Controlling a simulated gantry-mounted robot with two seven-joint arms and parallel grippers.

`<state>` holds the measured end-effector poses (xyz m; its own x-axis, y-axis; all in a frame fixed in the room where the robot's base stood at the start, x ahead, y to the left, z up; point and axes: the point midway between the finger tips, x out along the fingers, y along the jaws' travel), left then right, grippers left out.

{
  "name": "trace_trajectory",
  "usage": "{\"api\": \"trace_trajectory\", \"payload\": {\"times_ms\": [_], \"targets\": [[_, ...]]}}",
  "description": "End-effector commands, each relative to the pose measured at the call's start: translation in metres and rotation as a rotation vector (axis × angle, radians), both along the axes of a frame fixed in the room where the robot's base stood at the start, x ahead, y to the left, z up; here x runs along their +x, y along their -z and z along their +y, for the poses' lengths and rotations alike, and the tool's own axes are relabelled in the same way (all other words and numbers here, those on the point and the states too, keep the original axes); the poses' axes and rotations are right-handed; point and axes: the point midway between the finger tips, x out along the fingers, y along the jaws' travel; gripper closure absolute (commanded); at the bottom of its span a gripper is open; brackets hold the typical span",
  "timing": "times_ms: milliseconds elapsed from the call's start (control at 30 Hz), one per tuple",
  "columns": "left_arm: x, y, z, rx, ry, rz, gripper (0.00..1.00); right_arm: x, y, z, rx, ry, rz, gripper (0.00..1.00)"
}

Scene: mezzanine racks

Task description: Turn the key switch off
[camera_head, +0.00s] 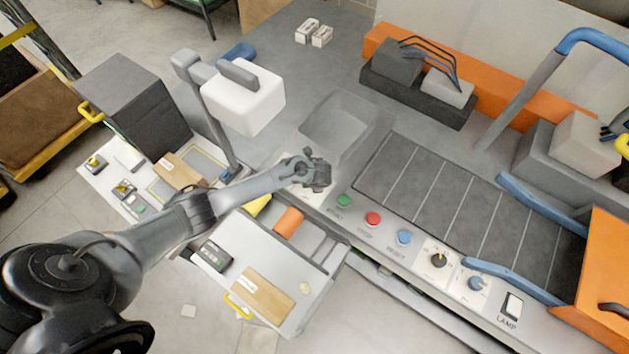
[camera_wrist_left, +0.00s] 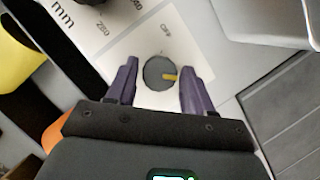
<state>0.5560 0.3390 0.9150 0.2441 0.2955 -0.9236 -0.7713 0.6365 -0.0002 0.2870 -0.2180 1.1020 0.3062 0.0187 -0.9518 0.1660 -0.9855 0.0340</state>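A round dark switch (camera_wrist_left: 160,72) with a yellow mark sits on a white panel plate in the left wrist view. Its yellow mark points to the right, and an OFF label (camera_wrist_left: 166,31) is printed above it. My left gripper (camera_wrist_left: 158,70) is open, its two purple fingers on either side of the switch with small gaps visible. I cannot tell how high above the plate the fingertips are. In the head view my left gripper (camera_head: 318,177) is over the left end of the console's front panel and hides the switch. My right gripper is not in view.
Green (camera_head: 343,201), red (camera_head: 373,219) and blue (camera_head: 403,237) buttons line the panel, then a dark knob (camera_head: 438,260), a blue knob (camera_head: 476,283) and a lamp switch (camera_head: 512,305).

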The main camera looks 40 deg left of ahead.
Motion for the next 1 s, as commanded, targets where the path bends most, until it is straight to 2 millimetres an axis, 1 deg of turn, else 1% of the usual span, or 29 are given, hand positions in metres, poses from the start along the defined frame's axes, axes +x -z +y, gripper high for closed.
{"api": "trace_trajectory", "payload": {"times_ms": [33, 200, 233, 267, 467, 667, 867, 1000], "targets": [[-0.0001, 0.0001, -0.0001, 0.0, 0.0, 0.0, 0.56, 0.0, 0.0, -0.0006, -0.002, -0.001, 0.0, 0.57], [-0.0003, 0.0001, -0.0002, 0.0, 0.0, 0.0, 0.82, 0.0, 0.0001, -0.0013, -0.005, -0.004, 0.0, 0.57], [-0.0003, 0.0001, -0.0002, 0.0, 0.0, 0.0, 0.87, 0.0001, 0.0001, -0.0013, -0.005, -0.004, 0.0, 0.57], [-0.0003, 0.0001, -0.0002, 0.0, 0.0, 0.0, 0.89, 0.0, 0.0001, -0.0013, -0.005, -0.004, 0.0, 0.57], [0.0, -0.0002, -0.0004, -0.001, -0.014, 0.0, 0.89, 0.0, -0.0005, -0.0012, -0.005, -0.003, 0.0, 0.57], [0.0004, -0.0006, -0.0011, -0.001, -0.082, 0.001, 0.89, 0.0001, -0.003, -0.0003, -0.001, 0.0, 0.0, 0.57], [0.0014, -0.001, -0.002, -0.001, -0.222, 0.002, 0.89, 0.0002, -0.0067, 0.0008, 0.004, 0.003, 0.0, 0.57], [0.0021, -0.0006, -0.0025, -0.001, -0.349, 0.002, 0.89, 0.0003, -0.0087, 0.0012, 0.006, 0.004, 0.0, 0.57]]}}
